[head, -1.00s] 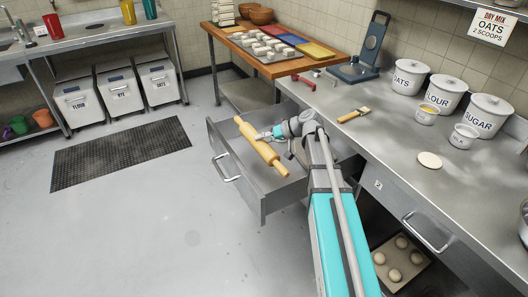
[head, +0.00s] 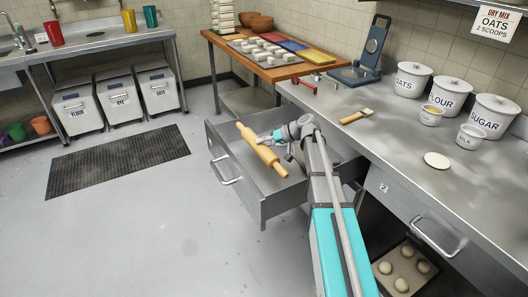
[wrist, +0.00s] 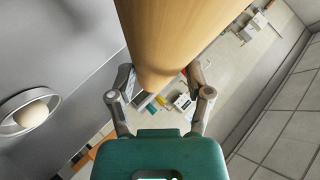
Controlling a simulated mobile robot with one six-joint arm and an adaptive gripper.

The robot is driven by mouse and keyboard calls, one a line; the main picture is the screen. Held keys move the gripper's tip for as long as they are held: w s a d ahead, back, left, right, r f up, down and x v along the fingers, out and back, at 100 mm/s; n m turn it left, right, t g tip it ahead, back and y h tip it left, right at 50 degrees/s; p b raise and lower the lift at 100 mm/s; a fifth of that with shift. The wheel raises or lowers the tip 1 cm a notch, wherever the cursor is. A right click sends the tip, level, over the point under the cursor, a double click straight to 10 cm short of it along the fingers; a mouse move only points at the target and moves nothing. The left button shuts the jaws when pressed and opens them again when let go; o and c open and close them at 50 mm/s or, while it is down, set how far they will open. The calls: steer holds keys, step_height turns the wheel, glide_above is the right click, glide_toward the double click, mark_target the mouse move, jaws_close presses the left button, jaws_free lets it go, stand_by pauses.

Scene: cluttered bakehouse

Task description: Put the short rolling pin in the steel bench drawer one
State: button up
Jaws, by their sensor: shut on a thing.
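The short rolling pin (head: 260,150) is light wood with a handle at each end. My gripper (head: 270,139) is shut on it near its middle. The pin is over the open drawer (head: 226,155) of the steel bench; I cannot tell if it touches the drawer floor. In the wrist view the pin (wrist: 180,35) fills the top middle, between the fingers of my gripper (wrist: 160,85). The drawer's front panel with its bar handle (head: 226,182) faces left. My arm hides part of the drawer's right side.
A second drawer (head: 425,225), marked 2, is shut. The bench top (head: 400,130) holds a brush (head: 356,116), a dough round (head: 437,160) and canisters marked OATS (head: 410,79), FLOUR (head: 448,92) and SUGAR (head: 492,116).

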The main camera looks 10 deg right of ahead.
steer(key=shift+w+d+f+b, duration=0.1)
steer(key=shift+w+f+b, duration=0.35)
steer(key=shift+f+b, duration=1.55)
steer(key=shift+b, duration=0.05)
steer(key=shift+f+b, duration=0.55)
steer(key=shift+f, duration=0.05)
steer(key=o, duration=1.3)
steer(key=shift+s, duration=0.1)
steer(key=shift+o, duration=0.2)
steer(key=shift+r, duration=0.2)
